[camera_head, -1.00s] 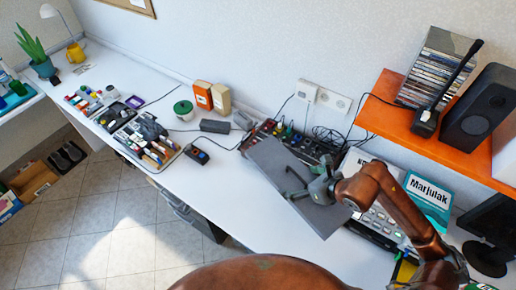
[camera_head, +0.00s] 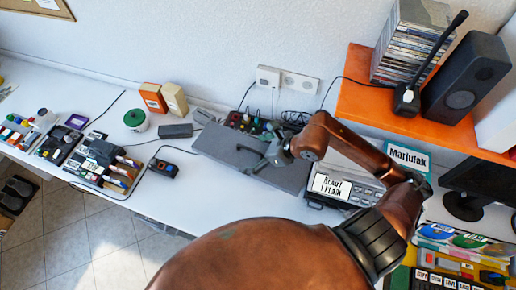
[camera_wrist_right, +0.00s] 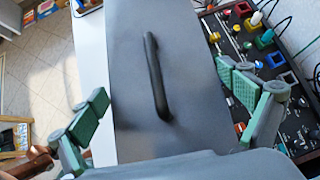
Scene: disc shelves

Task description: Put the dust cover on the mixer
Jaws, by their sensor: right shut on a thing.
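The dust cover (camera_head: 225,148) is a flat grey lid with a black handle (camera_wrist_right: 156,75) on top, seen in the right wrist view. The mixer (camera_head: 246,121) is a dark panel with coloured plugs and knobs along the wall. In the wrist view the mixer (camera_wrist_right: 243,42) shows to the right of the cover, uncovered there. The cover hides part of the mixer in the head view. My left gripper is not in view.
A device with a white label (camera_head: 335,186) stands right of the cover. An orange shelf (camera_head: 362,90) with a speaker (camera_head: 465,92) hangs at the right. Cables run behind the mixer.

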